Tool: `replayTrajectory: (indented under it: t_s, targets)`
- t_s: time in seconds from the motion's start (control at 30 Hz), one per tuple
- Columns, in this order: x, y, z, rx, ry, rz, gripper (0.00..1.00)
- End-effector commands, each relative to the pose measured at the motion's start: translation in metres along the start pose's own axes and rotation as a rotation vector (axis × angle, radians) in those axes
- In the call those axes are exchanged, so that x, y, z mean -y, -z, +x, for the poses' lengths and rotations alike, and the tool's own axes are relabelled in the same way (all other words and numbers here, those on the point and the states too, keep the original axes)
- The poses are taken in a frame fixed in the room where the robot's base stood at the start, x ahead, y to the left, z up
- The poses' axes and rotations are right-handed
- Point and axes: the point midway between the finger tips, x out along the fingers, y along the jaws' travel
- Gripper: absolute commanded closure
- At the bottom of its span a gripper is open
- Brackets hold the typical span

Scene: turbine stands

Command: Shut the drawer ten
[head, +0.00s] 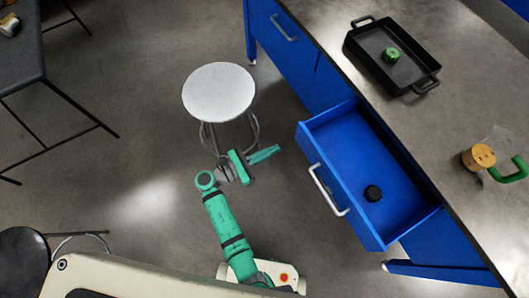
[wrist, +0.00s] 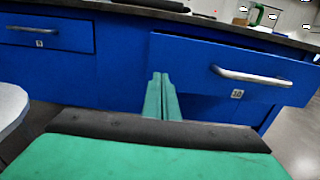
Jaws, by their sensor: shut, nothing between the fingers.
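A round white stool (head: 219,92) stands close by my gripper. The worktop (head: 420,120) above the drawer holds a black tray (head: 365,45) with a green object (head: 391,55), and a cork-coloured item (head: 478,157). Drawer nine (wrist: 45,33) is closed at left. Open floor lies left.

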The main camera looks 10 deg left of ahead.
Motion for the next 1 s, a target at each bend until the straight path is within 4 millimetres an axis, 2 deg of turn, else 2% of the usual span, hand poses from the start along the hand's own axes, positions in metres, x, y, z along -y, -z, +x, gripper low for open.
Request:
replayTrajectory:
  t_s: [0.3,0.5,0.67,1.0]
  targets:
    - [0.0,0.0,0.058,-0.001,0.001,0.002,1.0]
    - [-0.001,0.0,0.08,-0.001,-0.001,0.002,1.0]
    - [0.0,0.0,0.087,-0.001,0.0,0.002,1.0]
    - [0.0,0.0,0.087,-0.001,-0.001,0.002,1.0]
